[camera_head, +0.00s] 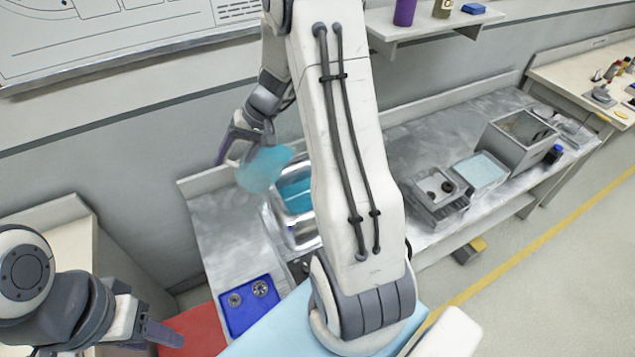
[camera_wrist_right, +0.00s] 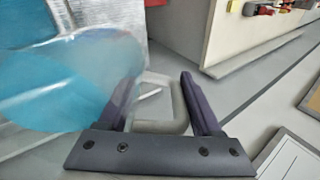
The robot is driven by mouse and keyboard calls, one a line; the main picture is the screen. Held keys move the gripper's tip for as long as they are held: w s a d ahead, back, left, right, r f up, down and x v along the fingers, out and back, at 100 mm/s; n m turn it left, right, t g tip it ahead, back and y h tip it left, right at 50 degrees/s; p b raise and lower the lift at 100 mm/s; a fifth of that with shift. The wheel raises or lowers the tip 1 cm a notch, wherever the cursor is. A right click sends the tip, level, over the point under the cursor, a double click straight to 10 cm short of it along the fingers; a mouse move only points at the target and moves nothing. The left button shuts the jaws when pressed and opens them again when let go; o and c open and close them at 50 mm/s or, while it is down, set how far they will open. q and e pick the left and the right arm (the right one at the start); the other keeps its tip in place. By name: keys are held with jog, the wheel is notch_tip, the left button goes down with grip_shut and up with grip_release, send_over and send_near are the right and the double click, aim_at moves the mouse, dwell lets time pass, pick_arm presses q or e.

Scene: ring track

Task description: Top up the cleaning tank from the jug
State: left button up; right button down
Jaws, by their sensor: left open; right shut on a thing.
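The jug (camera_head: 263,170) is a translucent vessel with blue liquid, held up beside and above the tank; it looks tilted. My right gripper (camera_head: 232,150) is shut on its handle. In the right wrist view the pale jug handle (camera_wrist_right: 165,120) passes between the fingers of the right gripper (camera_wrist_right: 165,95), and the blue jug body (camera_wrist_right: 65,85) fills the left. The cleaning tank (camera_head: 302,232) is a metal basin holding blue liquid on the steel bench, partly hidden by my right arm. I cannot tell whether liquid is flowing. My left gripper (camera_head: 160,335) is open and empty, low at the left.
A blue tray (camera_head: 242,318) with small metal parts lies near the bench's front end, close to a red surface (camera_head: 195,335). Farther right on the bench (camera_head: 425,135) stand a grey unit (camera_head: 435,190), a pale blue-topped box (camera_head: 480,170) and a metal basin (camera_head: 510,145). A wall shelf (camera_head: 425,22) is above.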

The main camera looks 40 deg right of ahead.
jog(key=shift+s+d+r+t+y+b, duration=0.15)
jog(key=shift+d+r+t+y+b, duration=0.1)
jog(key=shift+d+y+b, duration=0.15)
jog(key=shift+s+d+r+t+y+b, duration=0.15)
jog(key=shift+d+t+y+b, duration=0.1)
jog(key=shift+y+b, duration=0.2)
dwell(0.5)
jog(key=shift+s+d+r+t+y+b, duration=0.35)
jog(key=shift+d+t+y+b, duration=0.2)
jog(key=shift+y, duration=0.3)
dwell(3.0)
